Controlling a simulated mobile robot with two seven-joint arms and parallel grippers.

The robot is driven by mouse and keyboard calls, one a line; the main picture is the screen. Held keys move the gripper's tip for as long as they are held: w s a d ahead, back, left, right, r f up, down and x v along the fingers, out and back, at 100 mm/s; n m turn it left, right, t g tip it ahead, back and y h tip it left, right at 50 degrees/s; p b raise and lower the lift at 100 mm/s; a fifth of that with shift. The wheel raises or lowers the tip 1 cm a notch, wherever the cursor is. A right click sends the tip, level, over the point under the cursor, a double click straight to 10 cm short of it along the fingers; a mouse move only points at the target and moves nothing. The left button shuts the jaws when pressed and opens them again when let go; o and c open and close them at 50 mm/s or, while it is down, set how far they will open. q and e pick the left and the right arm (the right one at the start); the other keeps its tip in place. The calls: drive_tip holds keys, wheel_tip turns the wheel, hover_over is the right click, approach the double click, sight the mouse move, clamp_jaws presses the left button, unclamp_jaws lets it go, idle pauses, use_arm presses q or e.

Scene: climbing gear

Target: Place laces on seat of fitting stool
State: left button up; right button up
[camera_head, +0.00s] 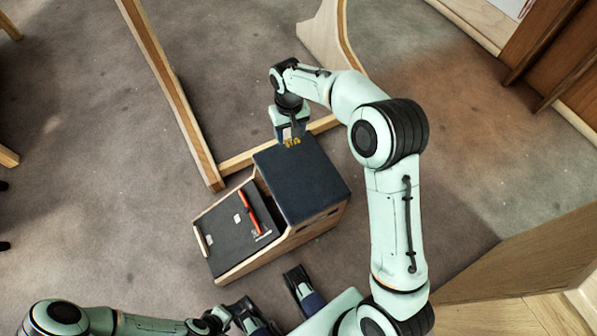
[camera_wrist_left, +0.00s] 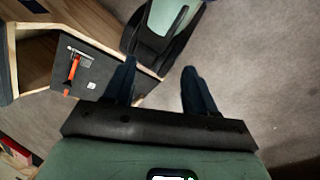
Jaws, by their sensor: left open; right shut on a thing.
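The fitting stool has a dark padded seat (camera_head: 305,185) and a lower sloped dark board (camera_head: 225,250). My right gripper (camera_head: 291,136) is shut on the yellow laces (camera_head: 292,142) at the seat's far edge. Only a small part of the laces shows below the fingers, and I cannot tell whether they touch the seat. My left gripper (camera_head: 272,297) is open and empty, low in front of the stool. Its spread fingers (camera_wrist_left: 158,85) also show in the left wrist view, beside the sloped board (camera_wrist_left: 108,70).
An orange-handled tool (camera_head: 250,208) and a small white piece (camera_head: 238,218) lie on the sloped board. A wooden frame (camera_head: 170,90) stands behind the stool. Wooden furniture (camera_head: 530,260) is at the right. Grey carpet (camera_head: 90,190) is clear at the left.

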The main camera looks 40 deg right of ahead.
drive_tip(key=s+d+f+n+b, duration=0.1)
drive_tip(key=s+d+f+b, duration=0.2)
drive_tip(key=s+d+f, duration=0.4)
use_arm(q)
drive_tip(key=w+a+f+t+y+b, duration=0.1)
drive_tip(key=w+a+f+t+b, duration=0.25)
drive_tip(key=w+f, duration=0.4)
use_arm(e)
approach(317, 184)
drive_tip(key=shift+s+a+f, duration=0.1)
drive_tip(key=shift+f, duration=0.6)
use_arm(q)
drive_tip(key=shift+s+a+f+n+g+b, duration=0.25)
drive_tip(key=shift+s+f+g+b, duration=0.15)
drive_tip(key=shift+s+f+g, duration=0.4)
drive_tip(key=shift+s+a+f+n+g+b, duration=0.2)
drive_tip(key=shift+s+f+g+b, duration=0.25)
drive_tip(key=shift+s+f, duration=0.5)
use_arm(e)
drive_tip(key=shift+f, duration=2.55)
use_arm(q)
drive_tip(key=shift+f, duration=0.1)
use_arm(e)
drive_tip(key=o, duration=1)
drive_tip(key=shift+f, duration=0.1)
use_arm(q)
drive_tip(key=shift+s+a, duration=0.1)
drive_tip(key=shift+s, duration=0.05)
